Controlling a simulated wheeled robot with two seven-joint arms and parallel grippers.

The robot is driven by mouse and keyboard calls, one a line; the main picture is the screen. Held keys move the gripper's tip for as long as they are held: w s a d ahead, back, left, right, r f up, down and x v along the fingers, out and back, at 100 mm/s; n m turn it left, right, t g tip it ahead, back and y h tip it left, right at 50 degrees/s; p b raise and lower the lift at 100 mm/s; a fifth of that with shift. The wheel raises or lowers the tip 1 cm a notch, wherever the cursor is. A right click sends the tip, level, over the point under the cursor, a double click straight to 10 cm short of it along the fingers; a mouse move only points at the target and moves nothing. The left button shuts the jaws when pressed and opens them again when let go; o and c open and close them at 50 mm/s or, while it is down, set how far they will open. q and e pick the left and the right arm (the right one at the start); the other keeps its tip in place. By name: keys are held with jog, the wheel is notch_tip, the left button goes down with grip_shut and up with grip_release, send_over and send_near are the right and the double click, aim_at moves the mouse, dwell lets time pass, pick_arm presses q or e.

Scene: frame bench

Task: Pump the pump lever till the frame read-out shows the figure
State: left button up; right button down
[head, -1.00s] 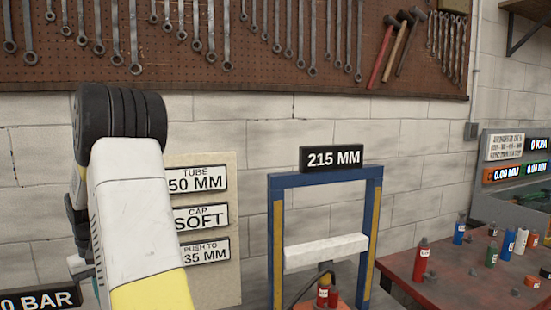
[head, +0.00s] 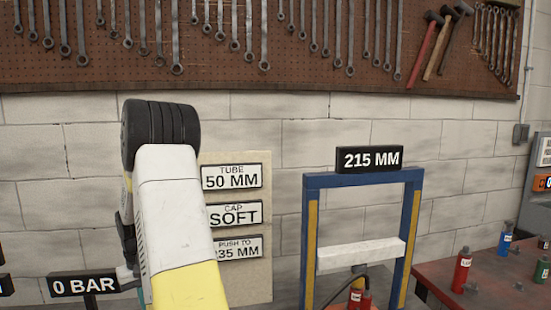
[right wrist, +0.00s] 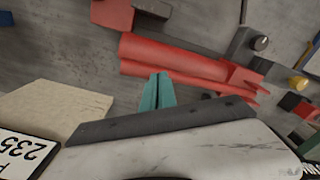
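The frame read-out (head: 370,159) shows 215 MM in the head view. It sits on top of the blue press frame (head: 361,179), which has a white crossbeam (head: 358,254) inside. The placard board (head: 259,283) beside it reads TUBE 50 MM, CAP SOFT and PUSH TO a partly covered figure ending in 35 MM. In the right wrist view the placard's figure reads 235. My right gripper (right wrist: 158,90) has its teal fingers close together, with nothing visible between them. A long red pump-like body (right wrist: 185,57) lies beyond the fingertips. I cannot make out which part is the lever. My left gripper is not in view.
One of my arms covers the placard board's left side. A 0 BAR sign (head: 84,286) stands at lower left. A red-topped table (head: 435,272) with small bottles is at right. Wrenches and hammers hang on the pegboard (head: 290,85) behind.

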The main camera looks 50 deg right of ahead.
notch_tip(320, 180, down, 4)
jog(key=shift+f, duration=0.25)
notch_tip(320, 180, up, 8)
jog(key=shift+f, duration=0.1)
jog(key=shift+r, duration=0.25)
jog(key=shift+f, duration=0.1)
dwell(0.9)
